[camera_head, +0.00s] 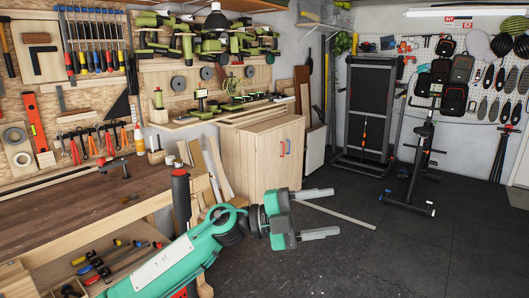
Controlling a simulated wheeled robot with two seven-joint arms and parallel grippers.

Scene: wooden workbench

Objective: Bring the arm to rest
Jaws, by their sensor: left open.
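My left arm comes in from the bottom left, green and black. Its left gripper (328,213) is held out over the dark floor, to the right of the workbench (60,206). Its two grey fingers point right and stand apart, with nothing between them. My right gripper is not in the head view.
The wooden workbench has a red clamp (114,168) on top and an open drawer (120,262) of tools. A wooden cabinet (258,155) stands behind the gripper. A folded treadmill (368,110) and an exercise bike (415,165) stand farther back.

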